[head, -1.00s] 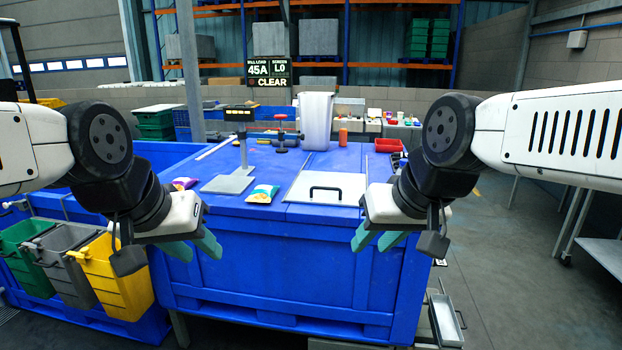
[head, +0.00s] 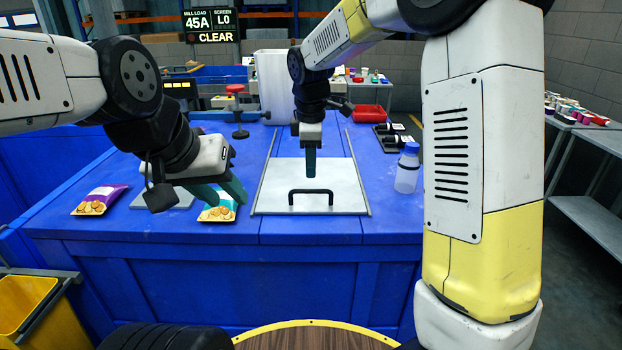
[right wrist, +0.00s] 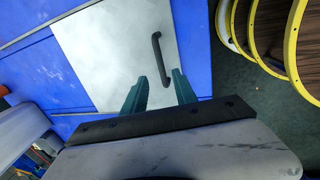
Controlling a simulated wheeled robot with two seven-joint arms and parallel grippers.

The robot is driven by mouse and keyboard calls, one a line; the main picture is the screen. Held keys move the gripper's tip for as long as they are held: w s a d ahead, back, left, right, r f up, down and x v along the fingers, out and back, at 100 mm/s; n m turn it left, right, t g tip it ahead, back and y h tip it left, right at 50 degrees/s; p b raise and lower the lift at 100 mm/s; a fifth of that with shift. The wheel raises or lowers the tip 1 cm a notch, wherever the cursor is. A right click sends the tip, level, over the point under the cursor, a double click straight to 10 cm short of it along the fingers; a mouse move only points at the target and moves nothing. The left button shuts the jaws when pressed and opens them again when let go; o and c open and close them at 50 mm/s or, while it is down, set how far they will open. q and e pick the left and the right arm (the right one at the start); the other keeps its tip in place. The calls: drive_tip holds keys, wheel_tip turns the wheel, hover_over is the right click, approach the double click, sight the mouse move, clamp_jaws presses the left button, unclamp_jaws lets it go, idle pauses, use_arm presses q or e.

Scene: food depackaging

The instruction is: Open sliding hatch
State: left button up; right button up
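The hatch is a pale metal panel (head: 342,180) between two rails in the blue table top. Its black bar handle (head: 290,197) is near the front edge. My right gripper (head: 311,172) points down over the hatch, just behind the handle in the head view. In the right wrist view its two teal fingers (right wrist: 160,82) are apart and empty, with the handle (right wrist: 155,42) beyond their tips on the panel (right wrist: 100,50). I see no contact with the handle. My left gripper (head: 222,192) has its fingers apart, empty, above a teal food packet (head: 220,211).
A purple food packet (head: 98,200) lies at the left. A white-blue bottle (head: 407,170) stands right of the hatch. A round wooden top (head: 316,337) is in front.

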sight(311, 191)
drive_tip(key=f, duration=0.3)
drive_tip(key=w+f, duration=0.1)
drive_tip(key=f, duration=0.3)
drive_tip(key=shift+w+f, duration=0.2)
drive_tip(key=shift+f, duration=0.05)
clamp_jaws()
idle(1.1)
